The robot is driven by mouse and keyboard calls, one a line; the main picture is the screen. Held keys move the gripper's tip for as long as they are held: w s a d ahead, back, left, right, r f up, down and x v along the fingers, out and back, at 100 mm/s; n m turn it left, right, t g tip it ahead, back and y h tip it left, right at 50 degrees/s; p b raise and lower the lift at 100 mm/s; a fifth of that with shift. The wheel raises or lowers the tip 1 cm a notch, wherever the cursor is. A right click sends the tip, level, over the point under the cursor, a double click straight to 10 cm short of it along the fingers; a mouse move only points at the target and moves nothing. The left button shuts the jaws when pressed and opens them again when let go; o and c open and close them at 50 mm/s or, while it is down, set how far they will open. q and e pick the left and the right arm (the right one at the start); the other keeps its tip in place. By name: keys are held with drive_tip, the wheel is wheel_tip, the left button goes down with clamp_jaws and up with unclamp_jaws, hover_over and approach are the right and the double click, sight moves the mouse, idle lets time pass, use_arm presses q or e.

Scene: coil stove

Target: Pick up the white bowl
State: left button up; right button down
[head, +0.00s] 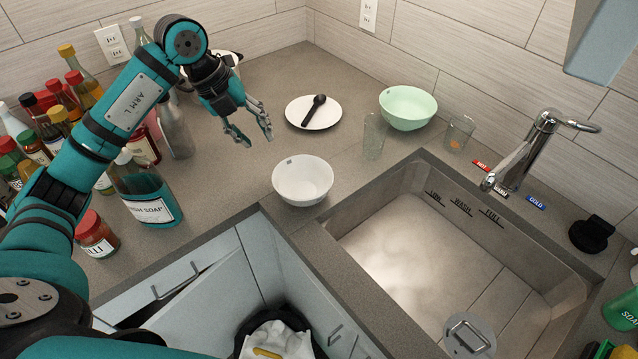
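My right gripper is not in view.
A white plate (314,113) with a black spoon, a clear glass (374,136) and a green bowl (408,107) stand behind the bowl. The sink (440,255) lies to the right. Several bottles and a dish soap bottle (146,194) crowd the left.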

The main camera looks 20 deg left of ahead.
sight(275, 181)
use_arm(q)
drive_tip(key=shift+g+y, duration=0.3)
drive_tip(key=shift+y, duration=0.1)
drive_tip(key=p+x, duration=0.2)
drive_tip(key=x, duration=0.3)
drive_tip(key=a+p+x, duration=0.1)
drive_tip(key=p+x, duration=0.1)
drive_tip(key=x, duration=0.4)
drive_tip(key=s+a+p+x, duration=0.1)
drive_tip(key=p+x, duration=0.2)
drive_tip(key=x, duration=0.3)
drive_tip(key=shift+w+d+f, duration=0.1)
drive_tip(key=shift+f, duration=0.75)
clamp_jaws()
